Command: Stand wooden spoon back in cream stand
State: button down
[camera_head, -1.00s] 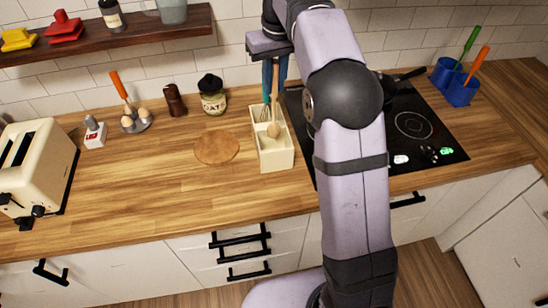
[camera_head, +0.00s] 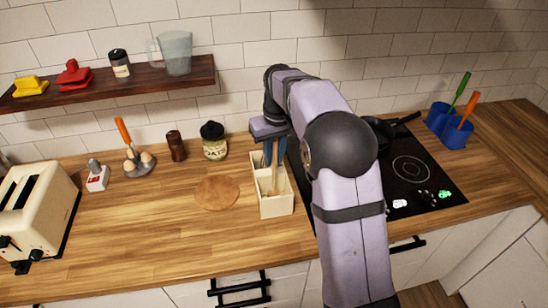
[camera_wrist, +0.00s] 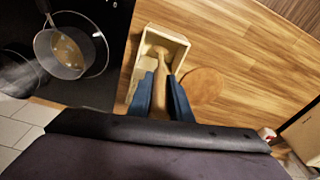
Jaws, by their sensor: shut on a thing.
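The wooden spoon (camera_head: 274,181) is held by its handle, pointing down, with its lower end inside the cream stand (camera_head: 277,206). The stand is an open box with compartments, upright on the counter left of the hob. My gripper (camera_head: 275,160) is above the stand, its blue fingers shut on the spoon. In the wrist view the spoon (camera_wrist: 161,62) runs between the fingertips (camera_wrist: 161,77) into the cream stand (camera_wrist: 181,42). The spoon's bottom end is partly hidden, and I cannot tell whether it touches the floor of the stand.
A round wooden board (camera_head: 217,191) lies left of the stand, with an oats jar (camera_head: 214,142) behind it. The black hob (camera_head: 420,170) is to the right; a pan (camera_wrist: 66,52) sits on it. Open counter lies at the front left.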

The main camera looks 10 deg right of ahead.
jog(key=shift+f, duration=0.8)
jog(key=shift+f, duration=0.2)
jog(key=c, duration=1.6)
grip_release()
jog(key=shift+r, duration=0.15)
jog(key=r, duration=0.4)
jog(key=s+r+b, duration=0.1)
jog(key=r, duration=0.3)
jog(key=r+b, duration=0.1)
jog(key=r, duration=0.3)
jog(key=shift+s+d, duration=0.15)
jog(key=shift+s, duration=0.05)
jog(key=shift+s, duration=0.1)
